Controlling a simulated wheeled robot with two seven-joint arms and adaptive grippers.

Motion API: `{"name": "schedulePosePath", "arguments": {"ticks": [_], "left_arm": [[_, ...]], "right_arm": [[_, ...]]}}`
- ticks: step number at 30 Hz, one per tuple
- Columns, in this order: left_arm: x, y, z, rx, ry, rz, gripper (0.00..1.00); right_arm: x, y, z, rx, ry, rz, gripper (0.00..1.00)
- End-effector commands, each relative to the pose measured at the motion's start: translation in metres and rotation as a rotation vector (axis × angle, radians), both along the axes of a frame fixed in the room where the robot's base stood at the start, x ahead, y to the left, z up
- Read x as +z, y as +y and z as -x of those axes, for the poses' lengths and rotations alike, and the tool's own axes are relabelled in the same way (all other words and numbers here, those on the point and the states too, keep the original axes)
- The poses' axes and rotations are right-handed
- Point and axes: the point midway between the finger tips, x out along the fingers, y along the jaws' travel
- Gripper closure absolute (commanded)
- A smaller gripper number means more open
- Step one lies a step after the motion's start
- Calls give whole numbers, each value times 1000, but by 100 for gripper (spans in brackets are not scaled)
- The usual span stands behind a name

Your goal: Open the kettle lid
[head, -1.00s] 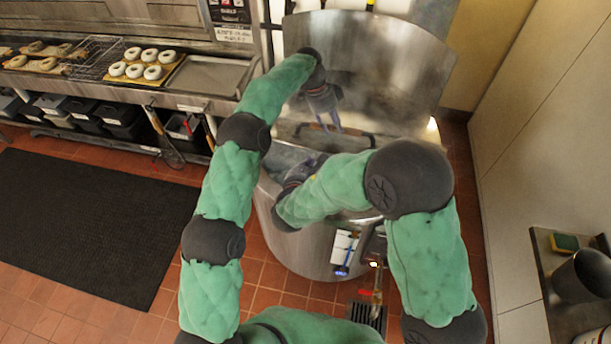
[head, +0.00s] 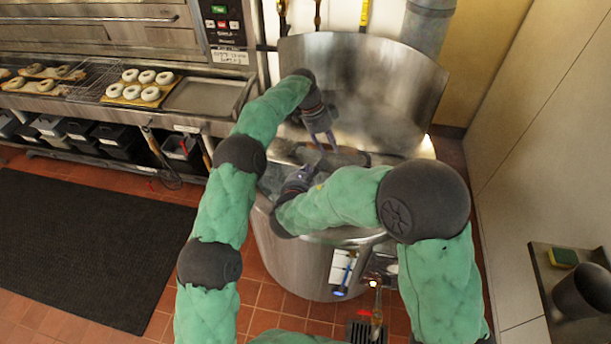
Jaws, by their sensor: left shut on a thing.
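The kettle (head: 310,262) is a large round steel drum in the middle of the head view. A curved steel panel (head: 365,75) stands upright at its back; I cannot tell whether it belongs to the lid. A dark bar (head: 352,158), which looks like the lid handle, lies across the kettle top. My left gripper (head: 324,147) reaches over from the left and is shut on this bar. My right gripper (head: 297,182) is low at the kettle's left side, partly behind my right forearm. Its fingertips are unclear. Steam blurs the kettle top.
Bagels (head: 146,77) lie on a board at the left, beside an empty steel tray (head: 205,96). A black mat (head: 85,235) covers the floor at left. A wall (head: 540,130) stands close at right. A side table (head: 545,262) holds a sponge (head: 563,257).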

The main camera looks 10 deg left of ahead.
Motion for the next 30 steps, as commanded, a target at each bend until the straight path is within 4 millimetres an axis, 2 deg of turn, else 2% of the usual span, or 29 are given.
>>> {"name": "schedulePosePath", "arguments": {"ticks": [2, 3, 5, 17, 22, 30], "left_arm": [[-5, 1, -1, -1, -1, -3, 100], [-5, 1, -1, -1, 0, -3, 52], [-5, 1, 0, -1, 0, -3, 39], [2, 2, -1, 1, -2, 0, 39], [23, 10, -1, 2, -5, 0, 39], [72, 30, -2, 1, -6, -1, 39]], "right_arm": [[0, 0, -1, 0, -1, -1, 100], [0, 0, -1, 0, -2, -1, 100], [0, 0, -1, 0, -1, -1, 100], [-2, 0, -1, 0, 3, 0, 100], [-3, 0, 0, -1, 4, 0, 100], [-3, -1, 0, -1, 5, 0, 100]]}}
